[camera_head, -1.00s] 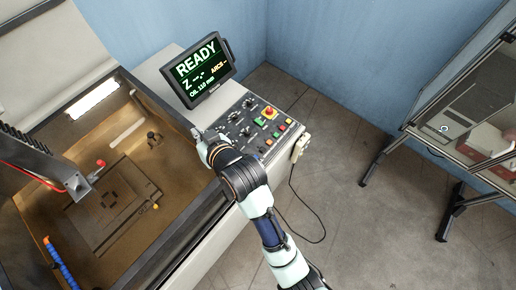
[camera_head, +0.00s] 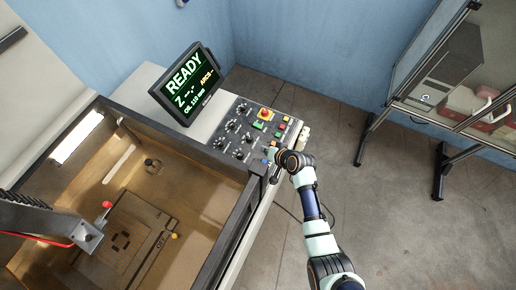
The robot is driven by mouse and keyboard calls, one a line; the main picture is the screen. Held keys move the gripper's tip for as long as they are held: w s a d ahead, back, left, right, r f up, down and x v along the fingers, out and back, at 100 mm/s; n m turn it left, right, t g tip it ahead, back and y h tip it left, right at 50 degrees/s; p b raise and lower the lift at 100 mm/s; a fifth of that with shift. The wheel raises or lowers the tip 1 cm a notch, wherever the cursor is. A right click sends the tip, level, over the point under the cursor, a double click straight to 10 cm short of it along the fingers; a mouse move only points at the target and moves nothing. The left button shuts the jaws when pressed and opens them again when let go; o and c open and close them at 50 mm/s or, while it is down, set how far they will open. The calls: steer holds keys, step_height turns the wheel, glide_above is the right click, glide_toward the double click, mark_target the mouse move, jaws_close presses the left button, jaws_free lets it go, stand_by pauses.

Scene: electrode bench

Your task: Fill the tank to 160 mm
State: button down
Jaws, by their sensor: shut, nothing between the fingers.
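The tank (camera_head: 228,226) is the open, brown-walled basin at the left, with a fixture plate (camera_head: 125,240) on its floor. The display (camera_head: 187,84) above it reads READY, with a Z line of dashes and an oil line of about 110 mm. The control panel (camera_head: 240,140) beside the tank carries knobs, coloured buttons and a red emergency button (camera_head: 265,113). My gripper (camera_head: 271,155) is at the panel's near right edge, by a small blue button; its fingers are small here and partly hidden by the wrist. I cannot tell whether it touches a control.
The machine head (camera_head: 84,236) with a red cable hangs over the tank at the left. A glazed cabinet (camera_head: 450,80) stands on black legs at the upper right.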

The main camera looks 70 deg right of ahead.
mark_target(265, 162)
steer(key=shift+s, duration=0.1)
step_height(265, 162, down, 9)
steer(key=b, duration=0.8)
steer(key=shift+r, duration=0.15)
stand_by(1.0)
steer(key=shift+f+b, duration=0.3)
steer(key=shift+f, duration=0.1)
steer(key=shift+f+b, duration=0.35)
steer(key=shift+f, duration=0.15)
stand_by(0.4)
steer(key=shift+r, duration=0.15)
steer(key=shift+r+p, duration=0.75)
steer(key=shift+p, duration=0.05)
